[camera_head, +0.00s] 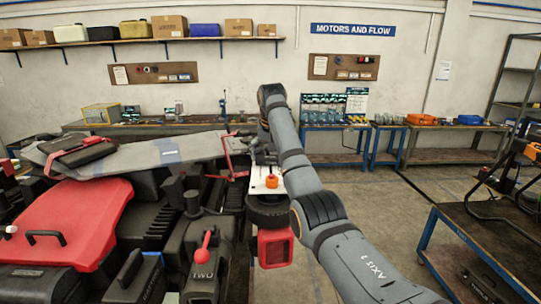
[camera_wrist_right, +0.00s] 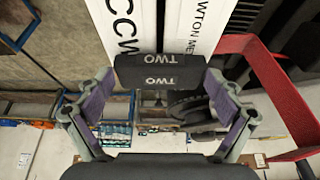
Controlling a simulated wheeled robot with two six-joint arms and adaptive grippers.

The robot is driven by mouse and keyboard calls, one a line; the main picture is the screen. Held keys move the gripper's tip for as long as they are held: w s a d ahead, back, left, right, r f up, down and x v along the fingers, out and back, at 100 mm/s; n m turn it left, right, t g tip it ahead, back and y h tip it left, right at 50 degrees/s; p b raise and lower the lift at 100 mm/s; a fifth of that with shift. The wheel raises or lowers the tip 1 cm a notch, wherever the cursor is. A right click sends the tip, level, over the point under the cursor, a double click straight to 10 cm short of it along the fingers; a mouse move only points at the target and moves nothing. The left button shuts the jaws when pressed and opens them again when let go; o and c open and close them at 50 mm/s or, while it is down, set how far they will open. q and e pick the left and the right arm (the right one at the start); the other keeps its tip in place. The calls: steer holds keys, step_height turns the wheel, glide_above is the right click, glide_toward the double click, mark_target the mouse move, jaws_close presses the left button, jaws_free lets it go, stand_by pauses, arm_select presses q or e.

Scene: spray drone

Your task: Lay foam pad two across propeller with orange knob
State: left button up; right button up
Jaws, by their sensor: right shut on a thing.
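Foam pad two (camera_wrist_right: 146,76), a black block marked TWO, sits between the fingers of my right gripper (camera_wrist_right: 160,88) in the right wrist view. My right gripper (camera_head: 262,160) is shut on it. In that view the pad overlaps the near end of a white strip (camera_wrist_right: 118,35) lettered CCW, and a second white strip (camera_wrist_right: 188,28) runs beside it; I cannot tell whether the pad touches them. In the head view the orange knob (camera_head: 271,181) stands on a white surface (camera_head: 258,186) just below my right gripper. My left gripper is not in view.
A red bracket (camera_wrist_right: 275,85) curves close by the right finger. In the head view, a red-and-black machine (camera_head: 65,220) and a grey panel (camera_head: 140,155) fill the left. A dark bench (camera_head: 485,240) stands at right, with open floor between.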

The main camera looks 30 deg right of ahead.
steer(key=shift+f, duration=0.2)
steer(key=o, duration=0.3)
steer(key=shift+o, duration=0.2)
